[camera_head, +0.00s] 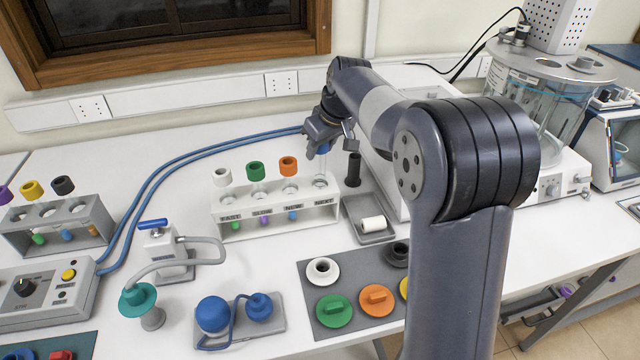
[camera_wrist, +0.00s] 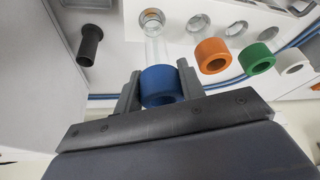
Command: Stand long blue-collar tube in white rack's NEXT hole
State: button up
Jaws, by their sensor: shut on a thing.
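The white rack (camera_head: 275,214) stands mid-table, its holes labelled FAST, SLOW, NEW and NEXT. Tubes with white (camera_head: 222,176), green (camera_head: 256,171) and orange (camera_head: 289,166) collars stand in the first three holes. My gripper (camera_head: 322,143) is above the NEXT hole at the rack's right end. In the wrist view my gripper (camera_wrist: 160,88) is shut on the blue collar of the long clear tube (camera_wrist: 158,50). The tube's far end lines up with the end hole (camera_wrist: 152,19); how deep it sits is hard to tell. The collar shows partly between the fingers in the head view.
A dark upright cylinder (camera_head: 354,169) and a grey tray with a white roll (camera_head: 373,225) stand close right of the rack. A grey rack (camera_head: 60,236) is at left. Blue hoses (camera_head: 200,154) run behind. Coloured caps lie on a grey mat (camera_head: 335,325) in front.

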aim_at(324, 158)
jog(key=shift+f+b, duration=1)
jog(key=shift+f, duration=0.8)
jog(key=shift+f+b, duration=0.45)
jog(key=shift+f, duration=0.25)
jog(key=o, duration=1.3)
jog(key=v, duration=1.1)
jog(key=shift+b, duration=0.35)
